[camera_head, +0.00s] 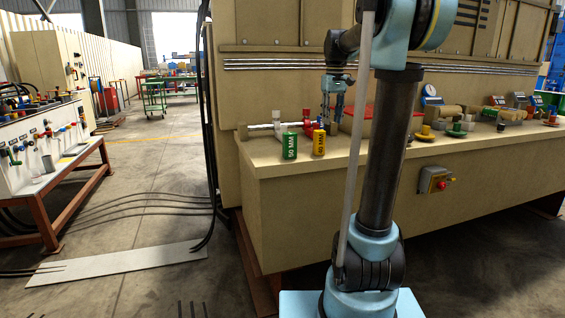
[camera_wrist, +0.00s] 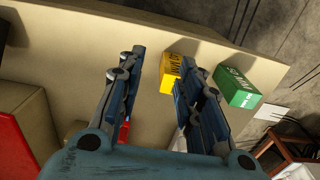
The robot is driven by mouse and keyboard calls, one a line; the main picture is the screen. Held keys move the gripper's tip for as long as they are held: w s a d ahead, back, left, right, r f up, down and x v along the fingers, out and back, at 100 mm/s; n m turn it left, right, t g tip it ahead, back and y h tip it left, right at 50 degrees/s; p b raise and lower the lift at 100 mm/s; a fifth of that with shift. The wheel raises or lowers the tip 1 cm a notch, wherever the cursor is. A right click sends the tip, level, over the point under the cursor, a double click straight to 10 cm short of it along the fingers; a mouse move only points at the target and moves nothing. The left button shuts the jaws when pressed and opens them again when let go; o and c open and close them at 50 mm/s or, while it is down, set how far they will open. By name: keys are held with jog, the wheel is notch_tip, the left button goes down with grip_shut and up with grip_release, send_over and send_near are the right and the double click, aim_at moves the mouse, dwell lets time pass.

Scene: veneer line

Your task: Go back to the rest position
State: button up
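My gripper (camera_head: 331,118) hangs pointing down over the beige bench top in the head view. A yellow block with black lettering (camera_head: 319,143) stands near the bench's front edge, just left of and in front of my gripper. In the wrist view the yellow block (camera_wrist: 170,74) is partly hidden by the right finger. A green block marked 50 MM (camera_head: 290,147) stands to its left; it also shows in the wrist view (camera_wrist: 237,88).
The bench (camera_head: 470,158) carries red and white fittings (camera_head: 279,122) at left, and several gauges and cylindrical parts at right. A beige machine wall (camera_head: 275,85) rises behind. A grey control box (camera_head: 434,180) sits on the bench front. Open floor lies left, with cables across it.

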jog(key=s+f+m+t, duration=0.1)
jog(key=s+f, duration=1.3)
jog(key=s, duration=0.2)
jog(key=s+f+m+t, duration=0.1)
jog(key=s+f+m, duration=0.1)
jog(key=s+f, duration=1.2)
jog(key=s, duration=0.3)
jog(key=shift+s+d, duration=0.15)
jog(key=shift+d, duration=0.05)
jog(key=shift+f, duration=0.15)
jog(key=shift+w+f, duration=0.15)
jog(key=shift+w, duration=0.3)
